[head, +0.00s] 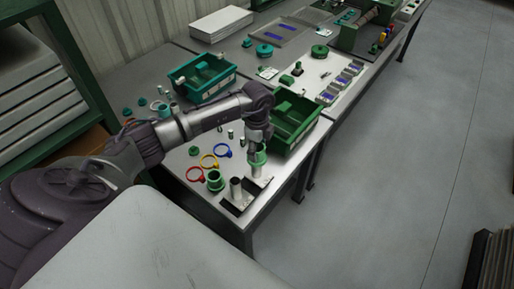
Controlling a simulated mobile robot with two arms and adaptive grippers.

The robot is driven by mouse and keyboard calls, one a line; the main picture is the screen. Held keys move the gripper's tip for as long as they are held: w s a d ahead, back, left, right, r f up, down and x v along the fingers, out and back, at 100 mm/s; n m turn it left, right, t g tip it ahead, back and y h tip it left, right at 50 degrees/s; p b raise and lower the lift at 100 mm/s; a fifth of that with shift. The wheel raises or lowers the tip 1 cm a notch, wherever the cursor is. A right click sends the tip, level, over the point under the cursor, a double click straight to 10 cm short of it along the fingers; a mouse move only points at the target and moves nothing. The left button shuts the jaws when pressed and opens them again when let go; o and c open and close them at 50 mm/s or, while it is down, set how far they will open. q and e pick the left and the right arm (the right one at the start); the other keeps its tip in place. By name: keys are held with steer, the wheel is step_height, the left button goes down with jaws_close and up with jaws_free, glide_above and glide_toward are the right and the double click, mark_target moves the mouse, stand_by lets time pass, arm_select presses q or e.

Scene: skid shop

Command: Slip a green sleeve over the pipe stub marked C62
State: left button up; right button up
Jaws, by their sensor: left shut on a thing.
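My left gripper (257,151) points down near the front right of the table and is shut on a green sleeve (258,160). A metal pipe stub (257,172) stands upright on a plate directly below that sleeve. I cannot tell whether the sleeve is just above the stub or around its top. A second pipe stub (236,189) stands bare to the left. Another green sleeve (215,182) sits on the table beside it. No marking such as C62 can be read at this size. My right gripper is not in view.
A green bin (309,134) stands close behind and right of the gripper. Red, yellow and blue rings (207,161) lie left of it on the table (188,181). A teal bin (232,74) stands farther back.

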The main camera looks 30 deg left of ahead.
arm_select(q)
steer(key=shift+f, duration=0.2)
steer(key=shift+f+b, duration=0.3)
steer(key=shift+f, duration=0.15)
steer(key=shift+f+b, duration=0.35)
steer(key=shift+f, duration=0.05)
steer(key=shift+f, duration=0.2)
stand_by(0.5)
steer(key=shift+f+b, duration=0.3)
steer(key=shift+f, duration=0.25)
steer(key=shift+f, duration=0.25)
